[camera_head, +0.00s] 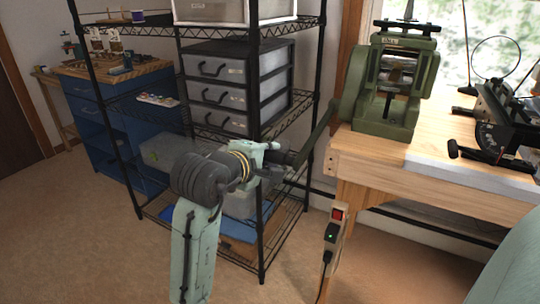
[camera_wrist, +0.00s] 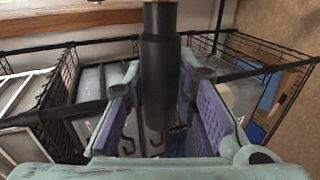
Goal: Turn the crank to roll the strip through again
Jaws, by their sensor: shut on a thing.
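The green rolling mill (camera_head: 400,122) stands upright on the wooden bench at the upper right of the head view. Its crank (camera_head: 319,130) slants down and left from the mill's left side, past the bench edge. The crank's black handle (camera_wrist: 160,75) runs upright between the purple-padded fingers of my gripper (camera_wrist: 160,100) in the wrist view. My gripper (camera_head: 276,156) is shut on this handle, in front of the wire shelf. The mill's rollers (camera_head: 398,78) show as pale metal. I cannot make out the strip.
The black wire shelf (camera_head: 262,218) with drawers (camera_head: 225,95) stands close behind my gripper. The wooden bench (camera_head: 362,150) lies to the right, with a black tool (camera_head: 490,125) on it. A power switch (camera_head: 334,230) hangs below the bench edge. The floor at left is clear.

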